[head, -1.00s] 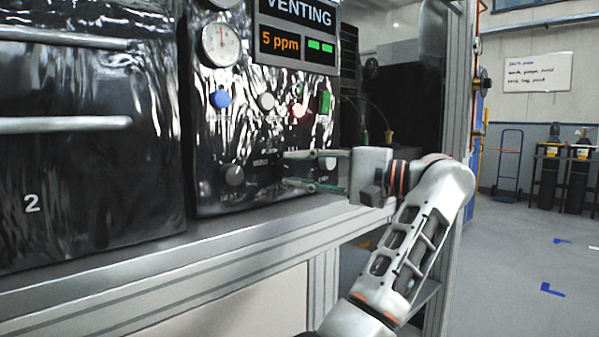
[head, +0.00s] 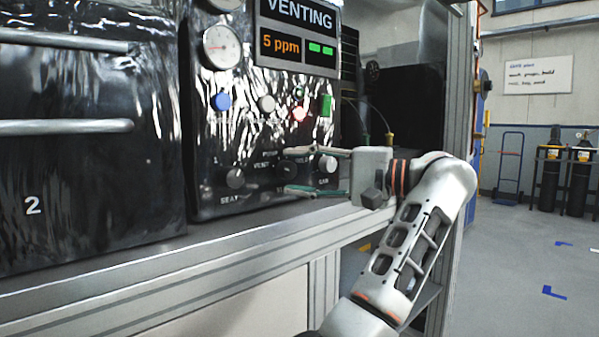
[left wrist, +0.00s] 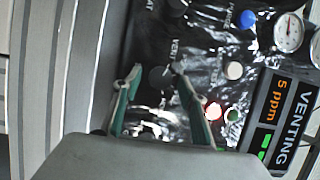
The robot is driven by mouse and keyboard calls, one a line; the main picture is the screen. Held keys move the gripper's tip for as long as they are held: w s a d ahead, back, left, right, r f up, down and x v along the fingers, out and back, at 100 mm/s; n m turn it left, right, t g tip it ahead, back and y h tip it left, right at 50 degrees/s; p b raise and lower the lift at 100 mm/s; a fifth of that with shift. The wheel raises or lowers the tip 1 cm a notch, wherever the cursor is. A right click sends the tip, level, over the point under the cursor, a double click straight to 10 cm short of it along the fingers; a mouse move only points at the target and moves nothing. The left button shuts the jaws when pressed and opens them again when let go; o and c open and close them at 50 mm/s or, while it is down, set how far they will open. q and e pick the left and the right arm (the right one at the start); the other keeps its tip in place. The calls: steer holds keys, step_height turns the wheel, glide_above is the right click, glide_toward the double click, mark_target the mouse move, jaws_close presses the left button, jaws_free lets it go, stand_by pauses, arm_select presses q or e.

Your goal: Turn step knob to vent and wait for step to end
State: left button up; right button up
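The step knob (head: 290,171) is a dark round knob on the shiny black panel (head: 212,130); VENT is printed to its left. My left gripper (head: 287,171) is open, with one fingertip above the knob and one below it. In the left wrist view the knob (left wrist: 160,77) sits between the separated fingertips (left wrist: 157,72) with gaps visible. I cannot tell for certain where its pointer sits. The display (head: 296,35) reads VENTING and 5 ppm, with two green bars. A red lamp (head: 299,114) glows. My right gripper is not in view.
The seat knob (head: 235,178) is left of the step knob and a pale knob (head: 327,164) is right. Above are a gauge (head: 222,47), a blue button (head: 221,101), a white button (head: 266,104) and a green switch (head: 325,106). A metal ledge (head: 230,237) runs below.

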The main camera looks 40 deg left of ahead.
arm_select(q)
steer(key=v, duration=0.7)
steer(key=shift+d, duration=0.25)
stand_by(0.4)
